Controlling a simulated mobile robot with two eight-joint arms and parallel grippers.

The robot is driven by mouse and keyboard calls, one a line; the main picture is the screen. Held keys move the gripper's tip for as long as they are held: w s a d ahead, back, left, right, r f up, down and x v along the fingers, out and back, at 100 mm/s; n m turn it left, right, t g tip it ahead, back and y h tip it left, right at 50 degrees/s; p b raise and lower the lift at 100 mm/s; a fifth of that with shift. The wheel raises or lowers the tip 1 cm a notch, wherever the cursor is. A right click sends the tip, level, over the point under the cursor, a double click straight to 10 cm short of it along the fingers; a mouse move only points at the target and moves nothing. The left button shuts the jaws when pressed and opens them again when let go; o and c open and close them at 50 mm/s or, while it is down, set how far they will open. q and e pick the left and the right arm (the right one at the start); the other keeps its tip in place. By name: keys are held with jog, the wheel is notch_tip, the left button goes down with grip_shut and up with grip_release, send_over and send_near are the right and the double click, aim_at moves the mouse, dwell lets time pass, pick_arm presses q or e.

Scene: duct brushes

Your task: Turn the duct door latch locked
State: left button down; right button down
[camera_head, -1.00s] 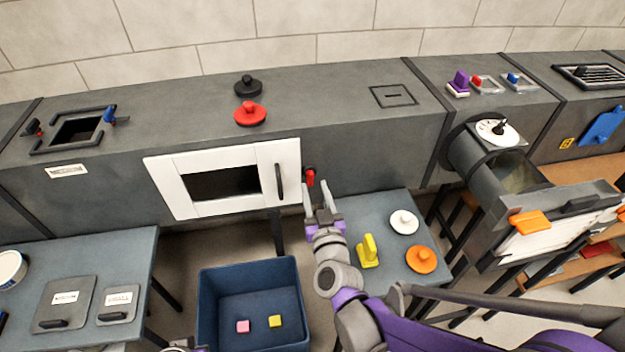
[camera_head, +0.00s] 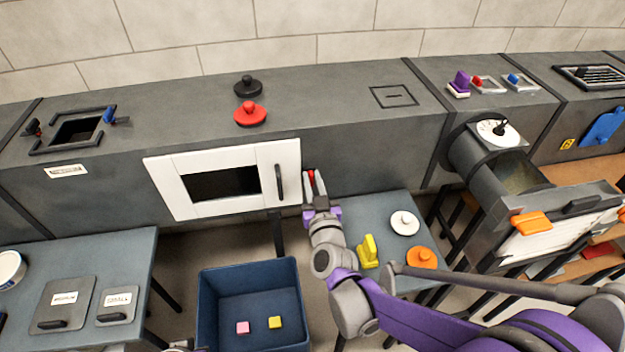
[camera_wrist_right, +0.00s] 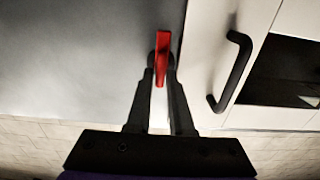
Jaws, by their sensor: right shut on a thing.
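The white duct door (camera_head: 220,208) with a dark window is on the duct's front face, with a black handle (camera_head: 279,182) on its right side. The red latch (camera_head: 311,175) sits on the duct face just right of the door. In the right wrist view the red latch (camera_wrist_right: 161,60) lies between the fingers and sticks out past their tips. My right gripper (camera_head: 314,186) is shut on the latch; in the wrist view its fingertips (camera_wrist_right: 162,72) are on both sides of it. The latch's base is mostly hidden.
A blue bin (camera_head: 252,340) with a pink and a yellow block stands below the door. A side table (camera_head: 375,215) holds a yellow brush (camera_head: 368,252), a white disc (camera_head: 404,222) and an orange disc (camera_head: 421,258). Red (camera_head: 250,113) and black (camera_head: 248,86) knobs sit on the duct top.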

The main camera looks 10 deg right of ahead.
jog(key=shift+m, duration=0.4)
jog(key=m, duration=0.8)
jog(key=shift+d+f, duration=0.2)
jog(key=shift+d, duration=0.2)
jog(key=shift+d+f+m+p, duration=0.1)
jog(key=shift+f+m+p, duration=0.1)
jog(key=shift+m, duration=2.1)
jog(key=shift+d+f+m+p, duration=0.1)
jog(key=shift+f+m+p, duration=0.1)
jog(key=shift+m, duration=2.1)
jog(key=c, duration=0.9)
grip_release()
